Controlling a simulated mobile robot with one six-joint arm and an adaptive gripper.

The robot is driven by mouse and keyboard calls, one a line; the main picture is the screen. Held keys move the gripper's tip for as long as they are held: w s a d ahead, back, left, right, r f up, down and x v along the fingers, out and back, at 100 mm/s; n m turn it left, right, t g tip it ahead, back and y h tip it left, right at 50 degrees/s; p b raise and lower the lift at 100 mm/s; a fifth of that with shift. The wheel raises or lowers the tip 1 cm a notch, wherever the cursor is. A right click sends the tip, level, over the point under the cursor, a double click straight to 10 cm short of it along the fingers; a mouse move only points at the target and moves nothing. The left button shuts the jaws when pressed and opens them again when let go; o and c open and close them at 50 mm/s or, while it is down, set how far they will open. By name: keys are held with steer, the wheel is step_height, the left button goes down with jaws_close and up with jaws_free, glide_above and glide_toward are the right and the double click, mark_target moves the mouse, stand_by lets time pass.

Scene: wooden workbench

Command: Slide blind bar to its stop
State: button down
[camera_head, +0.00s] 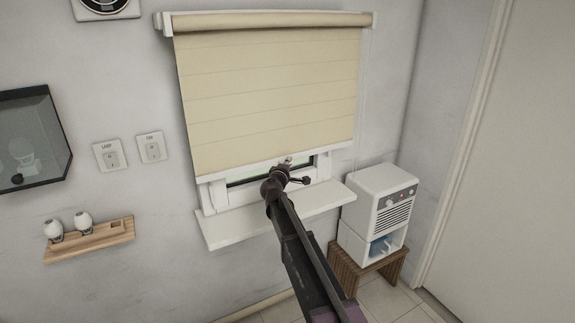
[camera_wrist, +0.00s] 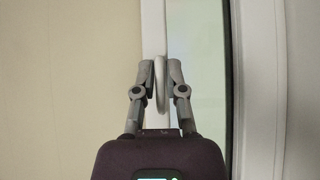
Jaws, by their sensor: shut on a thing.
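The cream blind (camera_head: 265,95) hangs over the window, covering most of it. Its white bottom bar (camera_head: 230,170) lies a little above the sill, with a strip of window showing below. My gripper (camera_head: 290,164) reaches up to the middle of the bar. In the wrist view my gripper (camera_wrist: 160,72) has its two fingers closed on a white ring-shaped pull (camera_wrist: 159,88) on the bar (camera_wrist: 153,30). That view is turned, so the fabric (camera_wrist: 70,80) is at left and the glass (camera_wrist: 205,80) at right. My arm hides part of the sill.
The white window sill (camera_head: 230,228) juts out below the blind. A white heater-like appliance (camera_head: 380,205) stands on a wooden stool (camera_head: 350,270) at right. A wooden shelf (camera_head: 90,240) and two switches (camera_head: 130,151) are on the left wall.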

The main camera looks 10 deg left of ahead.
step_height(320, 180, up, 36)
steer(key=p, duration=3.4)
steer(key=shift+f+p, duration=0.2)
steer(key=shift+p, duration=0.15)
steer(key=c, duration=0.7)
jaws_free()
steer(key=shift+s, duration=0.1)
steer(key=s+a, duration=0.2)
steer(key=s, duration=0.9)
steer(key=shift+s, duration=0.3)
steer(key=shift+a, duration=0.15)
